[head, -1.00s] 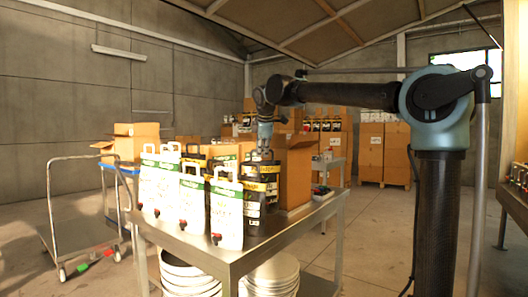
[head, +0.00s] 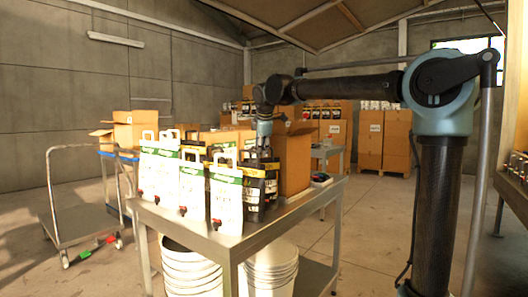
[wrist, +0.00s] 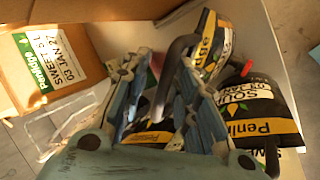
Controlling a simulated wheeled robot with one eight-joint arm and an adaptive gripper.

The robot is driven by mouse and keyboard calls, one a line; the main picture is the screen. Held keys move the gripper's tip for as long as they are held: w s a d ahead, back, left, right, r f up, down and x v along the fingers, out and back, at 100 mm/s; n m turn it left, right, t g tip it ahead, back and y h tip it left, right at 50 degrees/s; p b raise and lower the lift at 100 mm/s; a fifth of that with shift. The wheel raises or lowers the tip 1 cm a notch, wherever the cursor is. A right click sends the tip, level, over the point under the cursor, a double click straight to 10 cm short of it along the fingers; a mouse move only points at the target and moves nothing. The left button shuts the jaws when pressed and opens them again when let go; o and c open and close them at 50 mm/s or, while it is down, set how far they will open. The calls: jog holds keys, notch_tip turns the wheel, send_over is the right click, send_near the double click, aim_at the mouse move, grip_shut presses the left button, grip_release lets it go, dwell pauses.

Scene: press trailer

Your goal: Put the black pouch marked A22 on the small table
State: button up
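Black pouches with yellow labels stand on a steel table (head: 285,232), behind and beside white ones. My gripper (head: 264,142) is at the top of the nearest black pouch (head: 262,185) at the right end of the group. In the wrist view my gripper (wrist: 164,65) has its fingers apart, with a black pouch handle (wrist: 174,66) between them. Whether either finger touches the handle is unclear. Another black pouch (wrist: 255,100) reads "SOUR" and lies to the right there. No A22 mark is readable. A small grey table (head: 328,150) stands behind the steel table.
White pouches (head: 226,203) crowd the table's left side. An open cardboard box (head: 293,163) stands just right of the black pouch. White buckets (head: 190,268) sit beneath the table. A trolley (head: 80,215) stands at left. Floor at right is clear.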

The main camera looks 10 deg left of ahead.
jog(key=shift+r, duration=0.15)
jog(key=v, duration=1.2)
jog(key=s+d+f+m+h, duration=0.1)
jog(key=s+d+f+m, duration=0.15)
jog(key=d+f, duration=0.5)
jog(key=s+d+f+m+g, duration=0.1)
jog(key=d+f+m, duration=0.35)
jog(key=d, duration=0.55)
jog(key=s+d+f+m+h, duration=0.1)
jog(key=d+f+m, duration=0.2)
jog(key=d+f, duration=0.45)
jog(key=s+d+f+m+g, duration=0.1)
jog(key=s+d+f+m, duration=0.3)
jog(key=f, duration=0.5)
jog(key=s+d+f+m, duration=0.4)
jog(key=s+d+f, duration=0.4)
jog(key=s+f, duration=0.1)
jog(key=s+d+f+m+g, duration=0.1)
jog(key=s+d+f+m, duration=0.3)
jog(key=f, duration=0.6)
jog(key=s+d, duration=0.2)
jog(key=s, duration=0.1)
jog(key=shift+s+d+g+h, duration=0.3)
jog(key=shift+s+d, duration=0.05)
jog(key=shift+d, duration=0.05)
